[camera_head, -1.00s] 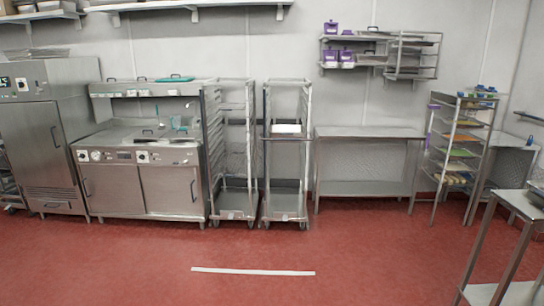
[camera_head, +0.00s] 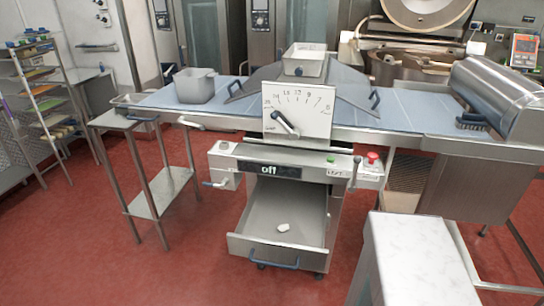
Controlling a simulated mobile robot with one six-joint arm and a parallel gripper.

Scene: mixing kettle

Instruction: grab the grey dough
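I cannot pick out a clearly grey dough. A small pale lump (camera_head: 283,228) lies on the floor of the open lower drawer (camera_head: 247,247) of the dough machine, in the middle of the head view. It is too small to tell whether it is the dough. A grey bin (camera_head: 196,88) stands on the left end of the machine's table, and its inside is mostly hidden. A pale hopper (camera_head: 304,62) sits on top of the machine. My gripper is not in view.
A marble-like white block (camera_head: 415,255) stands at the front right. A small steel stand (camera_head: 160,194) is left of the machine. A large mixing kettle (camera_head: 415,60) is at the back right. A tray rack (camera_head: 40,95) stands far left. Red floor is clear at the front left.

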